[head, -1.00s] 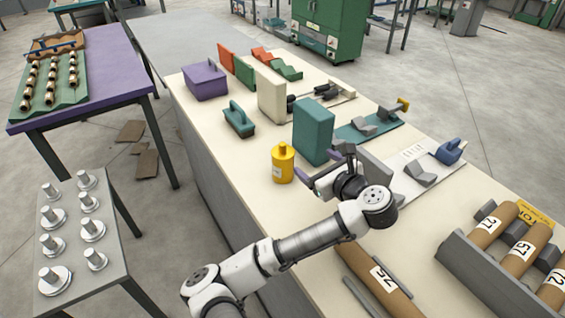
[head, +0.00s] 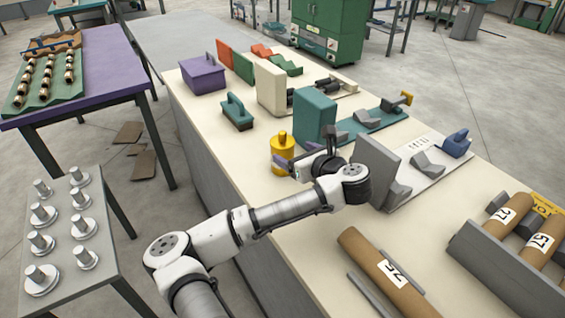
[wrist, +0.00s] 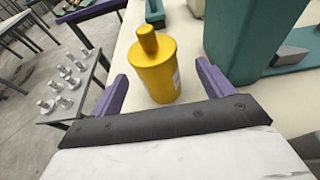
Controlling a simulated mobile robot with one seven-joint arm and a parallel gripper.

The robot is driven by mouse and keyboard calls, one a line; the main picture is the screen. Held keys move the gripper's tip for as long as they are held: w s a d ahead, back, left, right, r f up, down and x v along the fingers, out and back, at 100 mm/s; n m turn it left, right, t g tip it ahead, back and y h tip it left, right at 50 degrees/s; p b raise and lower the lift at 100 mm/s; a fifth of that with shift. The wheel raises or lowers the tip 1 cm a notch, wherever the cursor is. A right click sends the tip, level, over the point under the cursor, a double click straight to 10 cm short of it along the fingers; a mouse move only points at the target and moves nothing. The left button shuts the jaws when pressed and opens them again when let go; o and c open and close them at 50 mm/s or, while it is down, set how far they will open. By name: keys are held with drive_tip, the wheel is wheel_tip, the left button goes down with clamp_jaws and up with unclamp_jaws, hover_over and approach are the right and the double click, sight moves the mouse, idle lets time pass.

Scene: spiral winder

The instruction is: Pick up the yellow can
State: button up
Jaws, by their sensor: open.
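The yellow can (head: 283,147) stands upright on the cream bench, near its left edge, with a narrow neck on top and a pale label on its side. It also shows in the wrist view (wrist: 154,68). My gripper (wrist: 163,80) is open, with one purple finger on the left of the can and one on the right. The lower part of the can lies between or just beyond the fingertips. I see clear gaps on both sides and cannot see contact. In the head view my gripper (head: 291,173) partly hides the base of the can.
A teal block (head: 315,118) stands close behind the can to the right. A grey upright block (head: 377,166) stands to the right of my wrist. A teal brush (head: 237,113) lies farther back. A brown tube (head: 385,270) lies on the bench nearer to me.

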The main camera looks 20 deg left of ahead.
sight(282, 147)
drive_tip(key=x, duration=0.1)
drive_tip(key=p+x, duration=0.1)
drive_tip(key=x, duration=0.1)
drive_tip(key=p+x, duration=0.1)
drive_tip(key=x, duration=0.1)
drive_tip(key=shift+s+a, duration=0.15)
drive_tip(key=shift+a, duration=0.3)
drive_tip(key=shift+a+f, duration=0.1)
drive_tip(key=c, duration=1.1)
